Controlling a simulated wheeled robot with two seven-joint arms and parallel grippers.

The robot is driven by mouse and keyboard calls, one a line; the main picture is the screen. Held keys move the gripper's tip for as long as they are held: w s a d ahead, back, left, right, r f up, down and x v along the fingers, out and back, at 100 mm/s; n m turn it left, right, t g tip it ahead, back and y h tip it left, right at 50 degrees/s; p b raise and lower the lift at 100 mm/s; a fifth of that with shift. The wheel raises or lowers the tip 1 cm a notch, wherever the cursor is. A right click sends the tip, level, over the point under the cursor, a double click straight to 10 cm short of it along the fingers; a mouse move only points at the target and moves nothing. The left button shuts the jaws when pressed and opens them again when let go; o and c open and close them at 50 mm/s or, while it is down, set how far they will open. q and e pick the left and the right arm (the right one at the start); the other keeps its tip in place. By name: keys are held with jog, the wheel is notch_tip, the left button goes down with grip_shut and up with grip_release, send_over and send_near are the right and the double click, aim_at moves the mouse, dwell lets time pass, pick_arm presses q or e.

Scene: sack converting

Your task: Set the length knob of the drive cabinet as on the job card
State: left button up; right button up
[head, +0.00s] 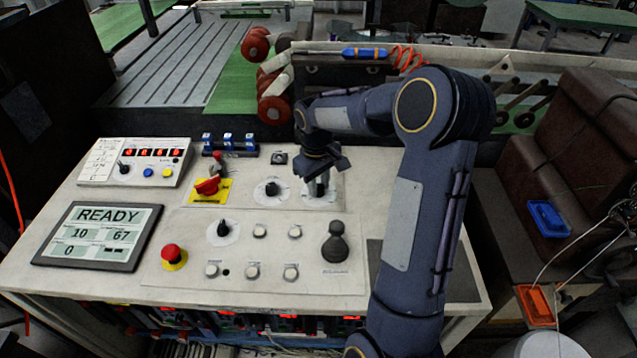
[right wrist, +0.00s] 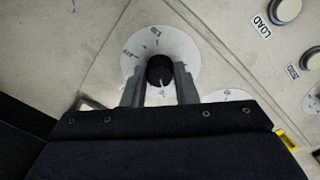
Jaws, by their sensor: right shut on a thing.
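The drive cabinet's sloped cream panel (head: 200,277) carries several dials. My right gripper (head: 318,188) points down at the back right dial and is shut on its black knob. In the right wrist view the two fingers (right wrist: 160,85) grip this knob (right wrist: 160,70) from both sides, over a round white dial plate (right wrist: 183,46). A white pointer mark shows on the knob's lower part; the scale is too small to read surely. Two more black knobs, a back one (head: 272,188) and a front one (head: 222,228), stand to the left. My left gripper is out of view.
A screen (head: 97,236) shows READY, 10, 67 and 0. A card with small writing (head: 100,160) is at the back left, unreadable. A red switch (head: 207,186), a red stop button (head: 172,256) and a dark joystick (head: 335,242) stand up from the panel.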

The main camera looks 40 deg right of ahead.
aim_at(318, 188)
jog(key=shift+n, duration=1.8)
jog(key=o, duration=1)
notch_tip(318, 188, up, 8)
jog(key=shift+a+f+b, duration=0.1)
jog(key=shift+b, duration=0.2)
